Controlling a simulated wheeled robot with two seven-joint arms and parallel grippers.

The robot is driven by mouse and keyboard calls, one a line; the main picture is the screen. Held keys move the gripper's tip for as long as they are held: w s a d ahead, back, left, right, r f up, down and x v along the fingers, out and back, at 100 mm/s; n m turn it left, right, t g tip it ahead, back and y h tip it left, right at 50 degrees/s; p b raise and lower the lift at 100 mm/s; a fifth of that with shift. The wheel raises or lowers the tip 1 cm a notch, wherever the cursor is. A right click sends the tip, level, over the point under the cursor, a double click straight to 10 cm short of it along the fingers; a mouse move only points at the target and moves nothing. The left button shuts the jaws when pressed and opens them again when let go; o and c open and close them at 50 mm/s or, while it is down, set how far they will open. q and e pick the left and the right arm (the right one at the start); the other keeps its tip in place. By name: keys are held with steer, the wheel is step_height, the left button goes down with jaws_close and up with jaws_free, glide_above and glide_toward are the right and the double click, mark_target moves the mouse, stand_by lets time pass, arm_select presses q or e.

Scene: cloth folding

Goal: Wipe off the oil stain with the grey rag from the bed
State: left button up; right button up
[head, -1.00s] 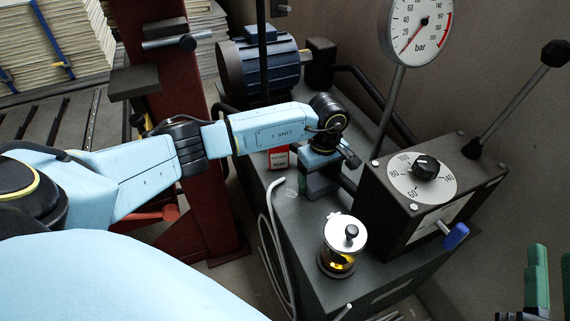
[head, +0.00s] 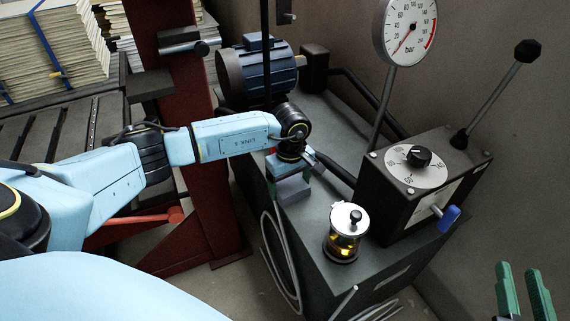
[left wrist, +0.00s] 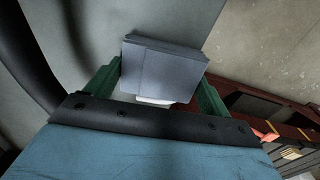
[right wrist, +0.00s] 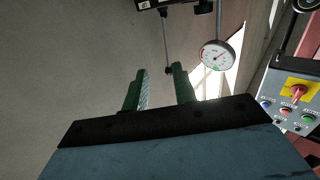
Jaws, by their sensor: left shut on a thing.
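My left gripper (head: 289,180) is over the grey-green top of the machine cabinet (head: 310,228). It is shut on the folded grey rag (head: 293,190), which is low over or on that top; contact cannot be told. In the left wrist view, the rag (left wrist: 163,68) sits between the green fingers, with a small white patch below it. No oil stain can be made out; the rag and gripper hide part of the surface. My right gripper (head: 524,285) is open and empty at the lower right. Its two green fingers (right wrist: 159,80) stand apart in the right wrist view.
A glass jar with a metal lid (head: 346,232) stands right of the rag. A dial box (head: 420,185), a pressure gauge (head: 411,30) and a blue motor (head: 262,70) surround the top. A red column (head: 190,120) stands at left. Grey hoses (head: 283,265) hang in front.

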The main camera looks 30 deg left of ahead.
arm_select(q)
steer(key=shift+s+a+r+p, duration=0.1)
steer(key=shift+r+p, duration=0.3)
steer(key=shift+r, duration=0.5)
steer(key=shift+r+p, duration=0.85)
steer(key=shift+r, duration=0.2)
steer(key=shift+r+p, duration=0.5)
steer(key=shift+r, duration=0.15)
steer(key=shift+r+p, duration=0.7)
steer(key=shift+r, duration=0.2)
steer(key=shift+r+p, duration=0.4)
steer(key=shift+r, duration=0.15)
arm_select(e)
steer(key=s+d+f+g+h, duration=0.2)
steer(key=s+d+f+g, duration=0.2)
steer(key=s+f+g, duration=0.3)
steer(key=s+d+f+m+g+h, duration=0.1)
steer(key=s+d+f+g+h, duration=0.1)
steer(key=s+f+g, duration=0.5)
steer(key=shift+d+f+h, duration=0.4)
steer(key=shift+d+f, duration=0.5)
steer(key=shift+f, duration=0.25)
steer(key=shift+w, duration=0.1)
